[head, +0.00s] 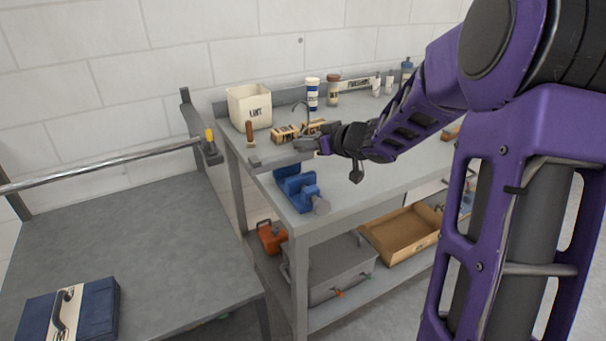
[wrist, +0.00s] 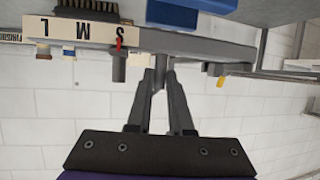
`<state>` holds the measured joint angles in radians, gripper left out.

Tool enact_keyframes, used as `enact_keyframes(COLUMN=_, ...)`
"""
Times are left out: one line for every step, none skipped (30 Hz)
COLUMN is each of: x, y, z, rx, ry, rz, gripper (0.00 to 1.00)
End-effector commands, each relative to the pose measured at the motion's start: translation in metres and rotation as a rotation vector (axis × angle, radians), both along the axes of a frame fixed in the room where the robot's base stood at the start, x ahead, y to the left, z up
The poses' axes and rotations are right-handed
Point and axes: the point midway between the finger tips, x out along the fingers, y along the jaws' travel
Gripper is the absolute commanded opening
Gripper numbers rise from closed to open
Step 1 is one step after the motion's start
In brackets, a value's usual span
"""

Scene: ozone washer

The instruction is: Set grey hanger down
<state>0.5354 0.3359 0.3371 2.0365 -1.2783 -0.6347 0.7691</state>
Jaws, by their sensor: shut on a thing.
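The grey hanger (head: 303,144) is in my gripper (head: 325,145), held over the left part of the workbench (head: 350,195). Its thin hook stands up in the head view. In the wrist view the hanger is a broad grey bar (wrist: 200,44) in front of my gripper (wrist: 158,82), whose fingers are closed on its middle. My arm comes in from the right in the head view. I cannot tell whether the hanger touches anything beneath it.
A blue vise (head: 296,187) sits at the near left corner. A metal rail (head: 100,168) runs left over a grey table (head: 150,250).

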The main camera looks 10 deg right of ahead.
Motion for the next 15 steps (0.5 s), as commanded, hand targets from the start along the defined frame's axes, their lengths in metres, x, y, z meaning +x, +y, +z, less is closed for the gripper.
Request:
enact_keyframes(x=0.0, y=0.0, z=-0.009, rx=0.002, ry=0.0, rz=-0.001, gripper=0.0)
enact_keyframes(x=0.0, y=0.0, z=-0.011, rx=0.002, ry=-0.001, rz=0.0, gripper=0.0)
enact_keyframes(x=0.0, y=0.0, z=-0.013, rx=0.0, ry=-0.001, rz=0.0, gripper=0.0)
enact_keyframes(x=0.0, y=0.0, z=-0.016, rx=0.0, ry=-0.001, rz=0.0, gripper=0.0)
enact_keyframes(x=0.0, y=0.0, z=-0.02, rx=0.001, ry=0.0, rz=0.0, gripper=0.0)
enact_keyframes(x=0.0, y=0.0, z=-0.027, rx=0.002, ry=0.0, rz=-0.001, gripper=0.0)
enact_keyframes(x=0.0, y=0.0, z=-0.032, rx=0.002, ry=0.0, rz=-0.001, gripper=0.0)
enact_keyframes(x=0.0, y=0.0, z=-0.039, rx=0.002, ry=0.001, rz=0.0, gripper=0.0)
enact_keyframes(x=0.0, y=0.0, z=-0.046, rx=0.002, ry=0.001, rz=-0.001, gripper=0.0)
enact_keyframes(x=0.0, y=0.0, z=-0.05, rx=0.002, ry=0.001, rz=-0.001, gripper=0.0)
enact_keyframes(x=0.0, y=0.0, z=-0.054, rx=0.002, ry=0.001, rz=-0.001, gripper=0.0)
enact_keyframes(x=0.0, y=0.0, z=-0.058, rx=0.001, ry=0.0, rz=0.0, gripper=0.0)
enact_keyframes(x=0.0, y=0.0, z=-0.06, rx=0.001, ry=0.0, rz=0.0, gripper=0.0)
enact_keyframes(x=0.0, y=0.0, z=-0.061, rx=0.001, ry=0.0, rz=0.0, gripper=0.0)
enact_keyframes(x=0.0, y=0.0, z=-0.062, rx=0.001, ry=-0.002, rz=0.0, gripper=0.0)
